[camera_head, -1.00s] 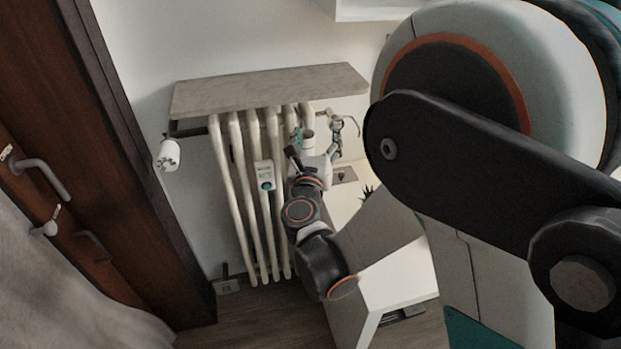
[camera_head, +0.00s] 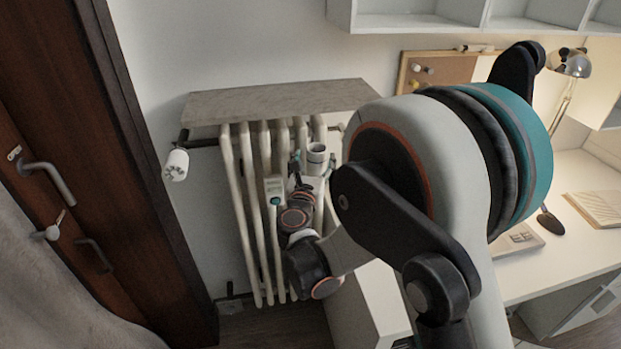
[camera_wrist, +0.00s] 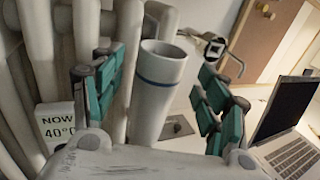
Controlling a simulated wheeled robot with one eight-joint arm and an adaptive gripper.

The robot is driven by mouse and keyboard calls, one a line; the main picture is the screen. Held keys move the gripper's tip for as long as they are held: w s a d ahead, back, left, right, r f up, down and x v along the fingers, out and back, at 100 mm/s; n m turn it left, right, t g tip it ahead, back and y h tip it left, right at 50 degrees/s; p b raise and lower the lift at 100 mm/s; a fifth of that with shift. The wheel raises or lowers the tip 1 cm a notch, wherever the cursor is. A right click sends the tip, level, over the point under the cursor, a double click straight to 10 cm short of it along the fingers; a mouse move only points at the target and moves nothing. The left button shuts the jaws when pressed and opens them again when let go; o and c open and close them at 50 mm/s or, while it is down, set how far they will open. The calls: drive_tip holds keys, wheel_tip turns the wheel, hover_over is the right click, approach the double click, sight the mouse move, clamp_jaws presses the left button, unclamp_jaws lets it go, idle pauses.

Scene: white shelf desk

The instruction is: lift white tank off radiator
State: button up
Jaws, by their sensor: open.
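The white tank (camera_head: 316,153), an upright open-topped cylinder, is at the front of the white ribbed radiator (camera_head: 246,235), toward its right side. In the wrist view the tank (camera_wrist: 158,92) has a blue ring below its rim and stands between my gripper's teal-padded fingers. My gripper (camera_wrist: 155,100) is open, with one finger on each side of the tank and a visible gap on the right. In the head view my arm partly hides the gripper (camera_head: 312,172) and the tank's lower part.
A wooden shelf board (camera_head: 275,101) lies over the radiator. A display box (camera_head: 274,189) hangs on its ribs, left of my gripper. A dark wooden door (camera_head: 45,150) is at left. A white desk (camera_head: 570,245) is at right; a laptop (camera_wrist: 290,130) shows in the wrist view.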

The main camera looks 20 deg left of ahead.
drive_tip(key=shift+w+a+b, duration=0.15)
drive_tip(key=shift+w+b, duration=0.05)
drive_tip(key=shift+w, duration=0.8)
drive_tip(key=shift+w+a+b, duration=0.1)
drive_tip(key=shift+w+b, duration=0.1)
drive_tip(key=shift+w, duration=0.8)
drive_tip(key=c, duration=1.4)
drive_tip(key=shift+r, duration=0.15)
drive_tip(key=shift+r+p, duration=0.85)
drive_tip(key=shift+r, duration=0.75)
drive_tip(key=s+d+b, duration=0.2)
drive_tip(key=s+d, duration=0.4)
drive_tip(key=s, duration=0.5)
drive_tip(key=shift+d+f, duration=0.15)
drive_tip(key=shift+d, duration=0.25)
drive_tip(key=shift+s, duration=0.1)
